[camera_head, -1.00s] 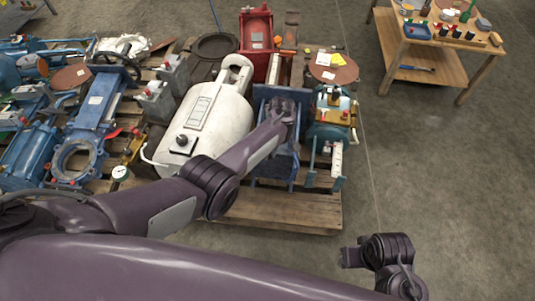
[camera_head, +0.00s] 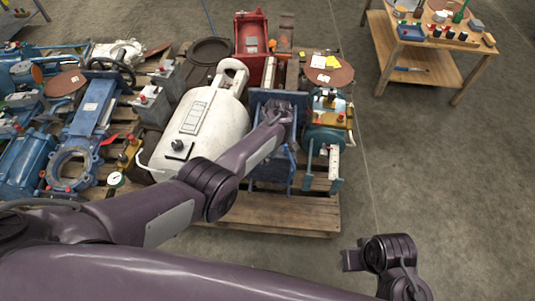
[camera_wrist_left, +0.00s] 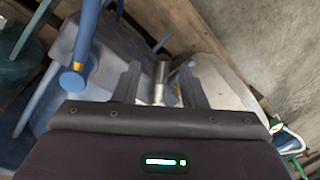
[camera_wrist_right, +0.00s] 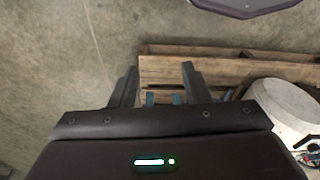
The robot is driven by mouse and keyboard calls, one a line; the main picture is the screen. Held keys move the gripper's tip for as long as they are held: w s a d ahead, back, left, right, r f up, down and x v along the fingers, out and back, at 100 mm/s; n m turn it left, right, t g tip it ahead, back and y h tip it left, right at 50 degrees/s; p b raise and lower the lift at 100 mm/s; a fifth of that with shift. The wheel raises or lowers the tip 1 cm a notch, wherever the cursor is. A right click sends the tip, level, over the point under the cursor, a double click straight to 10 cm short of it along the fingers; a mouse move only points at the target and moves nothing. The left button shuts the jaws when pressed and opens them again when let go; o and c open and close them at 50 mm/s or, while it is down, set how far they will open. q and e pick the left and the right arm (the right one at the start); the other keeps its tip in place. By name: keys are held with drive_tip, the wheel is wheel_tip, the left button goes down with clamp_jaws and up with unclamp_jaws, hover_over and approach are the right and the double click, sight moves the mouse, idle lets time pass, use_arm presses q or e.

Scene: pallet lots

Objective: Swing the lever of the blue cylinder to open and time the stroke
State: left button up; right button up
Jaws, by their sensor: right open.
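The blue cylinder unit (camera_head: 263,170) stands on the pallet between a white tank and a teal machine. My left gripper (camera_head: 283,112) is over its upper part in the head view and hides some of it. In the left wrist view, the left gripper (camera_wrist_left: 160,84) is open. A short metal rod (camera_wrist_left: 160,80), perhaps the lever, stands between its fingers with a gap on each side. A blue bar with a brass ring (camera_wrist_left: 80,62) lies left of the fingers. My right gripper (camera_wrist_right: 158,85) is open and empty, with the pallet edge beyond it.
The white tank (camera_head: 212,125) is close on the left, the teal machine (camera_head: 325,140) close on the right. A red housing (camera_head: 251,40) stands behind. A wooden cart (camera_head: 425,65) is at the back right. The floor on the right is clear.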

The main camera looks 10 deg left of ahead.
use_arm(q)
drive_tip(key=shift+r, duration=0.25)
wheel_tip(320, 180, up, 7)
drive_tip(key=w+d+p, duration=0.1)
drive_tip(key=p, duration=0.2)
use_arm(e)
wheel_tip(320, 180, down, 11)
drive_tip(key=d, duration=0.1)
drive_tip(key=shift+w, duration=0.35)
use_arm(q)
drive_tip(key=shift+r, duration=0.1)
use_arm(e)
drive_tip(key=shift+c, duration=0.4)
idle(3.4)
